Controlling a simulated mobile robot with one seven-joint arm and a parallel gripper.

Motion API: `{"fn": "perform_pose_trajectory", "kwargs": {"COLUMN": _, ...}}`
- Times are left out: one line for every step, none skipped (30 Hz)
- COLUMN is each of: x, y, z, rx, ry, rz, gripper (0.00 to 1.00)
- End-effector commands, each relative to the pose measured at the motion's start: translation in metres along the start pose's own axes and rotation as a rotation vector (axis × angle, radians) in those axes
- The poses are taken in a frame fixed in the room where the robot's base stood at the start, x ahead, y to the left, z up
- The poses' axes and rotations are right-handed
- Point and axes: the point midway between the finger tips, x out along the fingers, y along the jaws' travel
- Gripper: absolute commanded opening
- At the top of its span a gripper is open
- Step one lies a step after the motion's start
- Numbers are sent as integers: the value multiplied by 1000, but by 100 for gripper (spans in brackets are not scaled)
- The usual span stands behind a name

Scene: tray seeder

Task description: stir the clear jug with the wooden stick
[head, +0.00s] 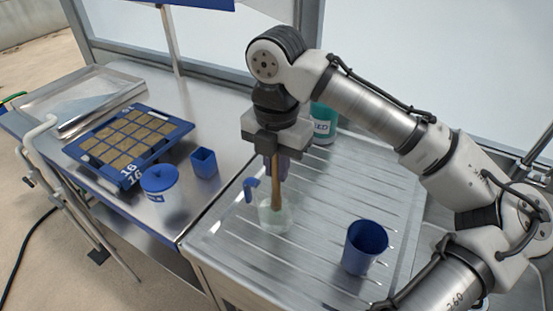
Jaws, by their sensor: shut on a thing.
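The clear jug (276,218) stands upright on the ribbed metal drainboard, with a blue handle (250,188) on its left and pale, cloudy contents. My gripper (276,172) is above the jug, pointing down, and is shut on the wooden stick (276,192). The stick hangs nearly upright, and its lower end reaches down into the jug. Whether the tip touches the jug's bottom cannot be told.
A blue cup (365,247) stands right of the jug. A green-and-white labelled container (323,124) stands behind. On the left bench are a small blue square pot (204,163), a blue-lidded tub (160,187) and a blue seed tray (180,128). Drainboard (222,240) left of the jug is clear.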

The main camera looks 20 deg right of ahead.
Motion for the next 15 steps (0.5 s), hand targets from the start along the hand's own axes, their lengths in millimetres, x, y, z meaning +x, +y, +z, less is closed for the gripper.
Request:
{"fn": "perform_pose_trajectory", "kwargs": {"x": 7, "y": 0, "z": 0, "rx": -1, "ry": 1, "rz": 0, "gripper": 0}}
{"fn": "perform_pose_trajectory", "kwargs": {"x": 9, "y": 0, "z": 0, "rx": -1, "ry": 1, "rz": 0, "gripper": 0}}
{"fn": "perform_pose_trajectory", "kwargs": {"x": 12, "y": 0, "z": 0, "rx": -1, "ry": 0, "rz": 0, "gripper": 0}}
{"fn": "perform_pose_trajectory", "kwargs": {"x": 15, "y": 0, "z": 0, "rx": -1, "ry": 0, "rz": 0, "gripper": 0}}
{"fn": "perform_pose_trajectory", "kwargs": {"x": 17, "y": 0, "z": 0, "rx": -1, "ry": 0, "rz": 1, "gripper": 0}}
{"fn": "perform_pose_trajectory", "kwargs": {"x": 20, "y": 0, "z": 0, "rx": -1, "ry": 1, "rz": 1, "gripper": 0}}
{"fn": "perform_pose_trajectory", "kwargs": {"x": 23, "y": 0, "z": 0, "rx": -1, "ry": 1, "rz": 1, "gripper": 0}}
{"fn": "perform_pose_trajectory", "kwargs": {"x": 25, "y": 0, "z": 0, "rx": -1, "ry": 1, "rz": 1, "gripper": 0}}
{"fn": "perform_pose_trajectory", "kwargs": {"x": 27, "y": 0, "z": 0, "rx": -1, "ry": 0, "rz": 1, "gripper": 0}}
{"fn": "perform_pose_trajectory", "kwargs": {"x": 29, "y": 0, "z": 0, "rx": -1, "ry": 0, "rz": 1, "gripper": 0}}
{"fn": "perform_pose_trajectory", "kwargs": {"x": 30, "y": 0, "z": 0, "rx": -1, "ry": 0, "rz": 1, "gripper": 0}}
{"fn": "perform_pose_trajectory", "kwargs": {"x": 32, "y": 0, "z": 0, "rx": 0, "ry": 0, "rz": 1, "gripper": 0}}
{"fn": "perform_pose_trajectory", "kwargs": {"x": 34, "y": 0, "z": 0, "rx": 0, "ry": 0, "rz": 1, "gripper": 0}}
{"fn": "perform_pose_trajectory", "kwargs": {"x": 35, "y": 0, "z": 0, "rx": 0, "ry": 0, "rz": 1, "gripper": 0}}
{"fn": "perform_pose_trajectory", "kwargs": {"x": 36, "y": 0, "z": 0, "rx": 0, "ry": 0, "rz": 0, "gripper": 0}}
